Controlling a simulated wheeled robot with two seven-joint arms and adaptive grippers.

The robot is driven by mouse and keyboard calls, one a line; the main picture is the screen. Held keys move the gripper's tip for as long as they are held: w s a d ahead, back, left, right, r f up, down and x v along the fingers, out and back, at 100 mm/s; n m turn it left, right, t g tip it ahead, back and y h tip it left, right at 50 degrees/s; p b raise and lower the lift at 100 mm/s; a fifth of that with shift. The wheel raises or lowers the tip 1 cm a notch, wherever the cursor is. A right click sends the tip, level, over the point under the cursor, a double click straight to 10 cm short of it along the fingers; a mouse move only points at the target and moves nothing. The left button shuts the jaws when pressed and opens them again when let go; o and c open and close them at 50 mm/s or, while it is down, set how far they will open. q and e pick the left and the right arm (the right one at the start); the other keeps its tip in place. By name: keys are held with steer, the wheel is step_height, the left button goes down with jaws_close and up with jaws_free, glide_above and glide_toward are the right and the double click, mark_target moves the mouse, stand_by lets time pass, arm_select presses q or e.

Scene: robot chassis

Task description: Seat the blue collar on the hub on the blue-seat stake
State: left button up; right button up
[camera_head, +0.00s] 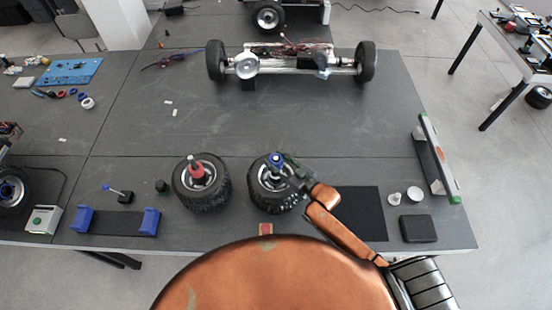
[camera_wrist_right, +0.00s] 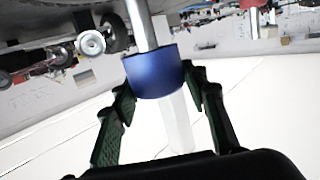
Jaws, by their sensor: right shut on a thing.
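The blue collar (camera_wrist_right: 155,72) is a short blue cylinder between the green fingers of my right gripper (camera_wrist_right: 160,100), which is shut on it. A bare metal rod, the stake (camera_wrist_right: 142,25), enters the collar from above in the right wrist view. A whitish tapered end shows beyond its other side, so the collar appears to be around the stake. In the head view the blue collar (camera_head: 276,159) and right gripper (camera_head: 283,168) are over the right-hand black wheel with its hub (camera_head: 262,180). The gripper partly hides this hub. My left gripper is not in view.
A second wheel (camera_head: 205,195) with a red part on its hub stands close to the left. A blue-ended stand (camera_head: 115,222) lies farther left. A dark mat (camera_head: 362,212) and a black block (camera_head: 418,229) lie right. The axle chassis (camera_head: 295,62) is at the back; mid-table is clear.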

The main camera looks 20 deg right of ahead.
step_height(320, 180, down, 6)
steer(key=b, duration=0.3)
steer(key=shift+s+f+b, duration=0.1)
steer(key=shift+f+b, duration=0.5)
steer(key=shift+f, duration=0.15)
stand_by(0.9)
steer(key=o, duration=1.2)
steer(key=shift+c, duration=0.2)
steer(key=shift+o, duration=0.4)
steer(key=v, duration=1.2)
